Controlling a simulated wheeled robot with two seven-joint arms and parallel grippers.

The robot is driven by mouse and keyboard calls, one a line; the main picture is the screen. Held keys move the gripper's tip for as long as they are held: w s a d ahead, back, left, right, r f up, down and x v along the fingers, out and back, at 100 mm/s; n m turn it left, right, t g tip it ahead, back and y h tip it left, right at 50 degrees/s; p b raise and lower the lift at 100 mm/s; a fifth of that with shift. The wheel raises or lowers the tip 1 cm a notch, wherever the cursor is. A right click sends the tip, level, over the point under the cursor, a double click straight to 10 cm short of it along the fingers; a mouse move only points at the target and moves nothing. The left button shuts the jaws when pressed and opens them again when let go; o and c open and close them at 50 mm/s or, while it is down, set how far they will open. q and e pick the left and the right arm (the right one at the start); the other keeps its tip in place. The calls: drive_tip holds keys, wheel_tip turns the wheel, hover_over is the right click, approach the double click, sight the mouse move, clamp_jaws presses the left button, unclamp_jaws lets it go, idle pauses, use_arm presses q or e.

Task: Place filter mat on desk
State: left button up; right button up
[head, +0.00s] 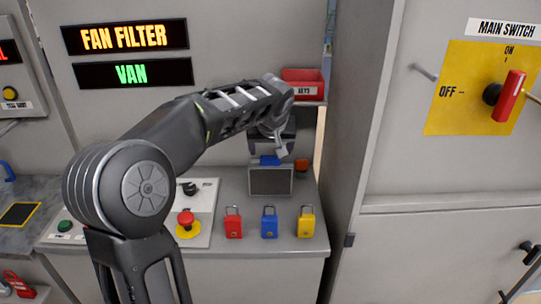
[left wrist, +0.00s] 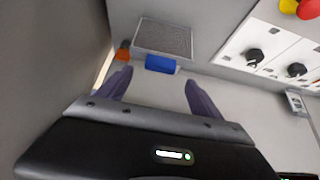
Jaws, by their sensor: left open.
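The filter mat (head: 271,181), a dark grey mesh panel in a light frame with a blue handle (head: 269,160), is on the grey desk (head: 333,247) behind the padlocks. It also shows in the left wrist view (left wrist: 163,38), with its blue handle (left wrist: 160,64) facing my gripper. My left gripper (head: 278,152) is just behind the mat's handle end. In the left wrist view its two fingers (left wrist: 158,85) are spread, with nothing between them, and the handle lies just beyond the fingertips. My right gripper is not in view.
Red (head: 233,226), blue (head: 269,226) and yellow (head: 306,226) padlocks stand along the desk's front. A panel with a red emergency button (head: 186,218) is left of them. A red keys bin (head: 304,84) is behind. A tall cabinet (head: 362,150) bounds the right.

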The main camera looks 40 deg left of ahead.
use_arm(q)
drive_tip(key=v, duration=0.7)
drive_tip(key=shift+b, duration=0.4)
